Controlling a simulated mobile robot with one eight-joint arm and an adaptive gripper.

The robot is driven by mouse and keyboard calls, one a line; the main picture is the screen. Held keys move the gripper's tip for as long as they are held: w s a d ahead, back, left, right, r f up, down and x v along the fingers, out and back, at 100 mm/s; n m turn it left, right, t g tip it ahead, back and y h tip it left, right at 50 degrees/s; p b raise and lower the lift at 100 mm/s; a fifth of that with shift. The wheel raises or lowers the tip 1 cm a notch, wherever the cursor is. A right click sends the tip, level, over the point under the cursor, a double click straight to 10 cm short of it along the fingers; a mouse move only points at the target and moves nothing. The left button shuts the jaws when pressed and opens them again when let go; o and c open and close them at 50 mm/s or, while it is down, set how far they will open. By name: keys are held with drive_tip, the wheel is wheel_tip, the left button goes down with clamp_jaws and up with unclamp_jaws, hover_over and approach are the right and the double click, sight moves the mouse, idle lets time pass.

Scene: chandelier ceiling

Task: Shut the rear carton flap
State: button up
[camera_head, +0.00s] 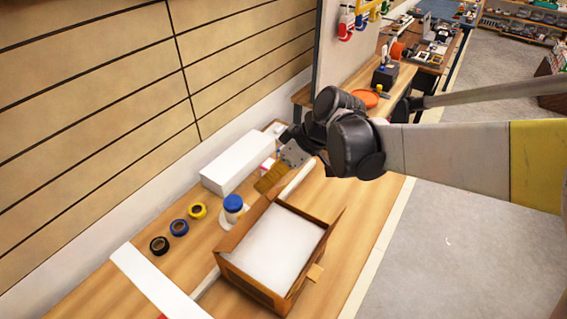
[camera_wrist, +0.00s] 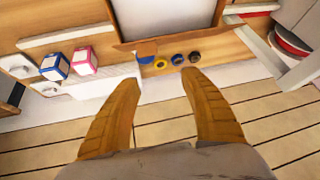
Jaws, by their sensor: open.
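An open brown carton (camera_head: 262,289) with a white inside stands on the wooden table. A flap (camera_head: 240,228) on its wall side stands raised. Another flap (camera_head: 334,218) sticks out at its far right corner, and a small tab (camera_head: 315,273) sticks out at the near right. In the wrist view the wall-side flap (camera_wrist: 190,40) runs across the top, with the white carton inside (camera_wrist: 180,14) beyond it. My gripper (camera_head: 268,180) is above the table past the carton's far left corner. In the wrist view its yellow-brown fingers (camera_wrist: 163,92) are apart, with nothing between them.
A blue-lidded jar (camera_head: 233,208) stands close beside the carton's wall side. Yellow, blue and black tape rolls (camera_head: 179,227) lie left of it. A long white box (camera_head: 236,162) lies along the wall. Blue (camera_wrist: 55,66) and pink (camera_wrist: 84,61) boxes show in the wrist view.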

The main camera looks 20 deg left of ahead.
sight(270, 191)
drive_tip(key=shift+a+r+h+p, duration=0.15)
drive_tip(key=shift+a+r+h, duration=0.15)
drive_tip(key=shift+h, duration=0.3)
drive_tip(key=shift+a+r+h+p, duration=0.15)
drive_tip(key=shift+a+r+h, duration=0.1)
drive_tip(key=shift+h, duration=0.35)
drive_tip(key=f+h, duration=0.1)
drive_tip(key=f, duration=0.1)
drive_tip(key=f+h+b, duration=0.1)
drive_tip(key=f, duration=0.2)
drive_tip(key=f+m+h+b, duration=0.1)
drive_tip(key=f+h, duration=0.1)
drive_tip(key=f, duration=0.1)
drive_tip(key=shift+w+d, duration=0.2)
drive_tip(key=shift+w, duration=0.15)
clamp_jaws()
